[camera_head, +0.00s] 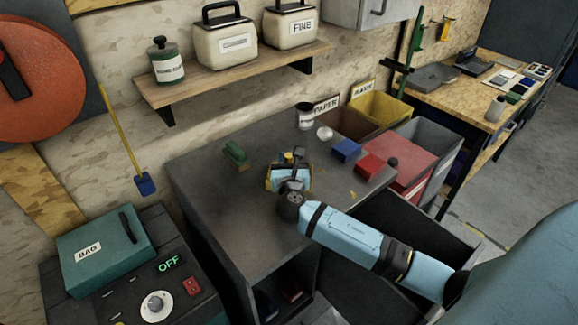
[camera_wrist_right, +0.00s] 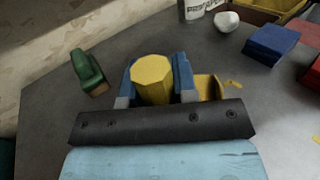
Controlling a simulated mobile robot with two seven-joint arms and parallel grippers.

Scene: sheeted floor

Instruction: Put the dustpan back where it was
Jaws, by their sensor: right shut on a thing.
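My right gripper (camera_head: 287,166) is over the dark grey worktop and also shows in the right wrist view (camera_wrist_right: 155,90). Its two blue fingers are shut on a yellow, many-sided handle, which I take for the handle of the yellow dustpan (camera_wrist_right: 152,80). A yellow pan part (camera_wrist_right: 209,87) shows beside the right finger in the wrist view; the rest is hidden by my gripper. I cannot tell whether the dustpan touches the worktop. A green brush-like object (camera_head: 235,153) lies apart, to the left of my gripper. My left gripper is not in view.
Blue (camera_head: 346,150) and red (camera_head: 370,166) blocks, a white round item (camera_head: 324,133) and a can (camera_head: 304,116) are on the worktop (camera_head: 215,180). Small yellow scraps (camera_head: 352,195) lie on its right part. Bins (camera_head: 381,108) stand behind; a drawer (camera_head: 440,245) is open in front.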

